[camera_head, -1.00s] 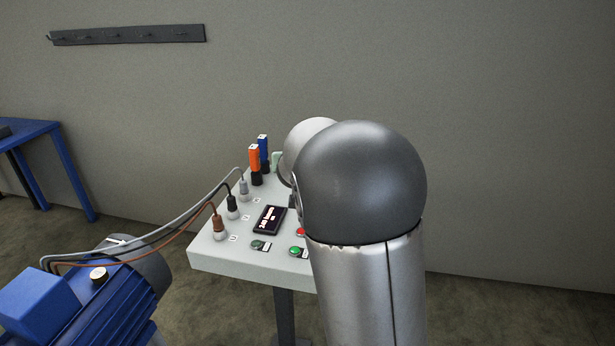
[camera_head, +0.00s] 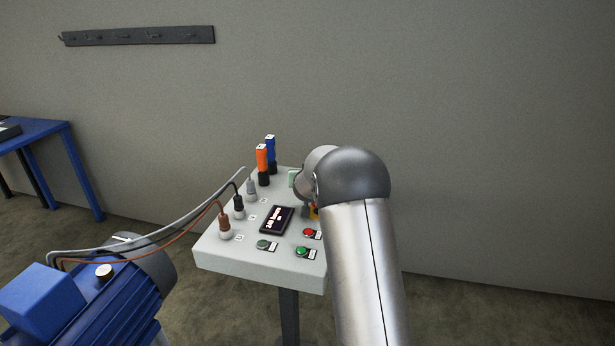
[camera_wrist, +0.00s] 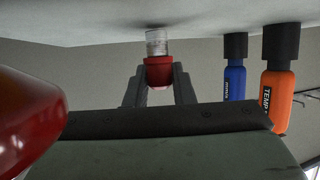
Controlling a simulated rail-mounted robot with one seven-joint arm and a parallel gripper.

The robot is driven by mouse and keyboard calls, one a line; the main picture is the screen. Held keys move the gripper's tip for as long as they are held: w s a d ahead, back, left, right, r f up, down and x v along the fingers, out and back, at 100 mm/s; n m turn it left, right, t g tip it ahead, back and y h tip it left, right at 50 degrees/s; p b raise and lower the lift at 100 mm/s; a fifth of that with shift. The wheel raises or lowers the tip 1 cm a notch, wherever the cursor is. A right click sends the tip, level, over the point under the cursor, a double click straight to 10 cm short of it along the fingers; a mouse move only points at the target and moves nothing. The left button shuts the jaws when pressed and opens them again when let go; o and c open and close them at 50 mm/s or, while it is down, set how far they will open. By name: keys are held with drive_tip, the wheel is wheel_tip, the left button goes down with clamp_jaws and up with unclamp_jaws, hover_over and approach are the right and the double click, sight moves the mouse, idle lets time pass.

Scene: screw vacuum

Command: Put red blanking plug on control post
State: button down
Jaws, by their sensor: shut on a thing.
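The red blanking plug (camera_wrist: 158,72) shows in the wrist view, with a pale cylindrical end pointing at the control post's light top (camera_wrist: 90,22). My gripper (camera_wrist: 159,82) is shut on its red part, one finger on each side. The pale end is at or very close to the top surface; I cannot tell whether it sits in a hole. In the head view the control post (camera_head: 235,258) stands in the middle. There my arm covers its right side and hides the plug and my fingers.
An orange tool (camera_head: 262,160) and a blue tool (camera_head: 270,148) stand upright at the post's back. Cable plugs (camera_head: 225,230), a display (camera_head: 277,220) and buttons (camera_head: 303,252) are on top. A large red rounded part (camera_wrist: 25,115) is close at the wrist view's left.

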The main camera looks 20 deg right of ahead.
drive_tip(key=shift+f, duration=0.1)
drive_tip(key=shift+f, duration=0.15)
drive_tip(key=c, duration=1.2)
unclamp_jaws()
drive_tip(key=shift+c, duration=0.2)
